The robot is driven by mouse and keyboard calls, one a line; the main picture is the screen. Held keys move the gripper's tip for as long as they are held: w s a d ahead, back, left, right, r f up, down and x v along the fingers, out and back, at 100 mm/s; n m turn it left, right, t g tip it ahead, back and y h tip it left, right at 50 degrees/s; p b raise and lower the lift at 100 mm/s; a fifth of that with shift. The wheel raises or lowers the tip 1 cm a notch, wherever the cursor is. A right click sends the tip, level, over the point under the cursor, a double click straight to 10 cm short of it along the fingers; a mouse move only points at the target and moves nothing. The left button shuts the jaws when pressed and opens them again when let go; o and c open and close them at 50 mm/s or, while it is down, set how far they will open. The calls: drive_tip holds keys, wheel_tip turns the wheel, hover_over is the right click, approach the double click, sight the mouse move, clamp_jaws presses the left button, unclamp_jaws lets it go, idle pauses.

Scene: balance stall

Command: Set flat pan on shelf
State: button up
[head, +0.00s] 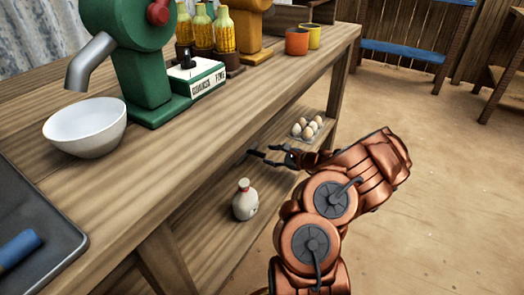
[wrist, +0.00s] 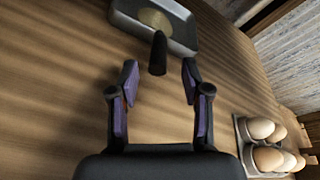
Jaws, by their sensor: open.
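In the wrist view a grey pan with raised sides (wrist: 184,35) and a black handle (wrist: 157,55) rests on a wooden surface. A round yellowish patch shows inside it. My gripper (wrist: 160,82) is open, and the handle's end points back between its fingertips without visible contact. In the head view my gripper (head: 258,154) reaches over the lower shelf (head: 208,237) of the wooden stall. The pan does not show in the head view; the counter top may hide it.
An egg tray (head: 307,130) is close to my gripper, also in the wrist view (wrist: 245,150). A white jug (head: 245,201) stands on the lower shelf. The counter top (head: 165,170) holds a white bowl (head: 85,130), green machine (head: 143,75), bottles and cups. Open floor lies right.

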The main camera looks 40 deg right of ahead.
drive_tip(key=shift+v, duration=1.25)
